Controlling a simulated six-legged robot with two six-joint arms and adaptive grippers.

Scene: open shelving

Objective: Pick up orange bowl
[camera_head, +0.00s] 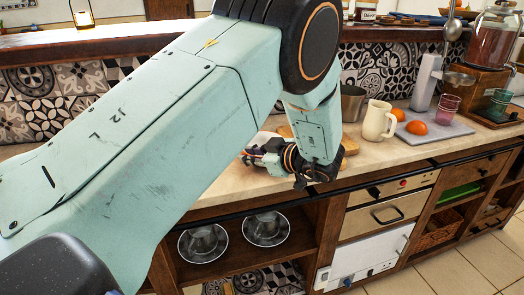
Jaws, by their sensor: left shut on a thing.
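My left gripper (254,157) is low over the front part of the counter, below my large pale-green arm. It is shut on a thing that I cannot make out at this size. No orange bowl can be clearly recognised; my arm hides much of the counter behind and left of the gripper. My right gripper is not in view.
A cream jug (378,121) and a metal pot (352,103) stand right of my wrist. A wooden board (349,145) lies partly behind it. Glass cups (447,107) and a drink dispenser (493,52) stand far right. Metal dishes (266,228) sit on the shelf below.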

